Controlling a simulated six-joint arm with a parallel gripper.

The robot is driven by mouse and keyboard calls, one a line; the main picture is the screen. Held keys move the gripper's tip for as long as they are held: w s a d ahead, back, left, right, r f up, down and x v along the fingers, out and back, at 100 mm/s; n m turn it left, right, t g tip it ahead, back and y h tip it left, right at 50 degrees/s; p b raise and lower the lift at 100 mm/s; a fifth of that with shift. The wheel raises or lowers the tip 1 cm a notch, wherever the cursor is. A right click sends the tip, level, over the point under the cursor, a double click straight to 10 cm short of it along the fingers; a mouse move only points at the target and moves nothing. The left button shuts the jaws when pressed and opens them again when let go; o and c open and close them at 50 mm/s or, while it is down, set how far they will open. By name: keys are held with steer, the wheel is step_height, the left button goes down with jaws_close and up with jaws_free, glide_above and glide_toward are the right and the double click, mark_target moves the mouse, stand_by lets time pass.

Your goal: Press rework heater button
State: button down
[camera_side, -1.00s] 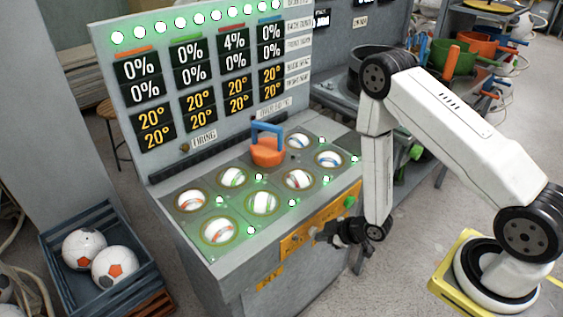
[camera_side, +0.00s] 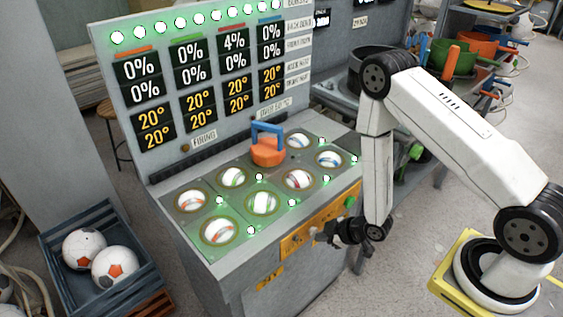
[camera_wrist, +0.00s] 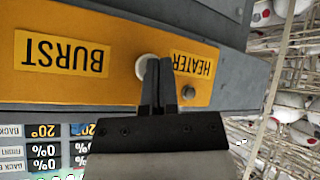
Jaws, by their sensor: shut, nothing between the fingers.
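The orange control panel (camera_side: 293,243) runs along the front edge of the grey machine. In the wrist view this panel (camera_wrist: 60,88) appears upside down, with a yellow HEATER label (camera_wrist: 194,63) on the right and a BURST label (camera_wrist: 62,55) on the left. A pale round button (camera_wrist: 143,66) sits between the two labels. My gripper (camera_wrist: 157,61) is shut and empty, its fingertips overlapping the right part of this button; I cannot tell whether they touch it. In the side view my gripper (camera_side: 321,237) is at the panel's front and hides part of it.
A small dark knob (camera_wrist: 188,92) is right of the fingers. A green button (camera_side: 350,202) is at the panel's right end. An orange weight with a blue handle (camera_side: 268,150) stands on the machine top among several lit ball wells. A crate (camera_side: 62,278) holds soccer balls at left.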

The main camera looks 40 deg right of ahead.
steer(key=shift+w, duration=0.55)
steer(key=shift+s, duration=0.45)
stand_by(0.5)
steer(key=s, duration=0.6)
stand_by(0.5)
